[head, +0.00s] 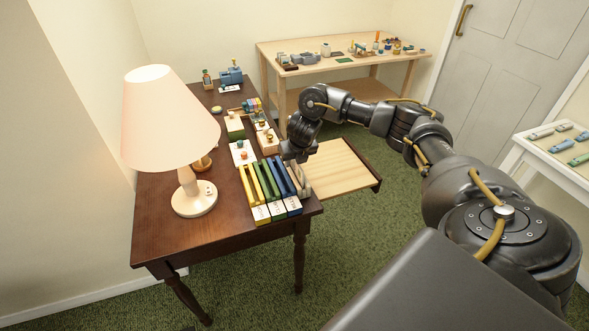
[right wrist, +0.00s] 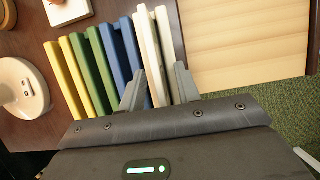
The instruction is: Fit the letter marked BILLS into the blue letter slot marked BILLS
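A letter rack stands near the right front corner of the dark wooden desk, with yellow (head: 247,186), green (head: 267,178) and blue (head: 284,175) upright dividers. White label plates (head: 293,205) front each colour; their lettering is too small to read. Right of the blue slot stand cream upright pieces (right wrist: 150,58), also visible in the head view (head: 300,180). I cannot tell whether these are the BILLS letter or its holder. My right gripper (right wrist: 159,70) is above them, its fingers apart, one on each side of the cream pieces; contact is unclear. My left gripper is out of view.
A lamp (head: 170,115) stands left of the rack on the desk (head: 160,225). A pale pull-out board (head: 340,167) extends right of the rack. Small boxes and a white card (head: 243,152) lie behind it. A cluttered workbench (head: 345,66) is at the back.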

